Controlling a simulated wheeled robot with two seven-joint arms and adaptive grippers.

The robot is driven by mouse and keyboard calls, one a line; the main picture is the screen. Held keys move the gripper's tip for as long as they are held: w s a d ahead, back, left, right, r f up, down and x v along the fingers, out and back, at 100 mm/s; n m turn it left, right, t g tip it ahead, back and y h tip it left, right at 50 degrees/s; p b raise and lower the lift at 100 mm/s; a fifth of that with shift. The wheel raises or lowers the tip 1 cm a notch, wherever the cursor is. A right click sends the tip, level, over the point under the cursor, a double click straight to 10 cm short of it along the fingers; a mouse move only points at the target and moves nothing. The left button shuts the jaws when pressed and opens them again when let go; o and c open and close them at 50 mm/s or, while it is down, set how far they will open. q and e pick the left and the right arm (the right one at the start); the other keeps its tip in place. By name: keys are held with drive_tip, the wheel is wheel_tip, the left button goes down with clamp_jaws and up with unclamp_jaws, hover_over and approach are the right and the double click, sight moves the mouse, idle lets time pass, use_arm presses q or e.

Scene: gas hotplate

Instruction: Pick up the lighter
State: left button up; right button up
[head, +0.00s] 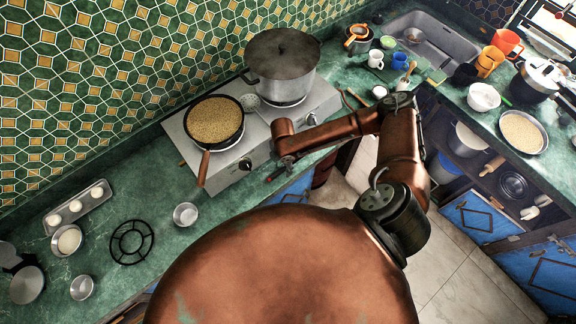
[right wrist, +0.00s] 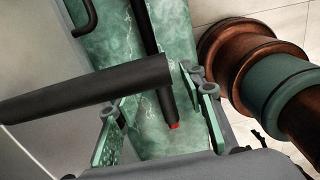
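The lighter (right wrist: 168,108) is a thin black rod with a red end, lying on the green counter in the right wrist view. In the head view its red end (head: 269,179) shows just in front of the hotplate, with the rest mostly hidden by my arm. My right gripper (right wrist: 160,108) is open, its two green-padded fingers on either side of the lighter's red-ended part. It appears not to touch the lighter, but the exact height is unclear. In the head view the right gripper (head: 284,162) is small and partly hidden. My left gripper is not in view.
A dark cylinder (right wrist: 90,88), which I cannot identify, crosses over the lighter in the wrist view. The hotplate (head: 222,172) carries a pan of grain (head: 214,120) with its handle (head: 203,168) sticking forward, and a large lidded pot (head: 282,65). A small metal bowl (head: 186,214) stands left.

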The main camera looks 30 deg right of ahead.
clamp_jaws()
idle(0.4)
drive_tip(key=shift+r, duration=0.1)
drive_tip(key=shift+d+r, duration=0.1)
drive_tip(key=shift+r, duration=0.4)
drive_tip(key=s+d+r+p, duration=0.1)
drive_tip(key=s+r+p, duration=0.1)
drive_tip(key=s+r, duration=1)
drive_tip(key=shift+s, duration=1)
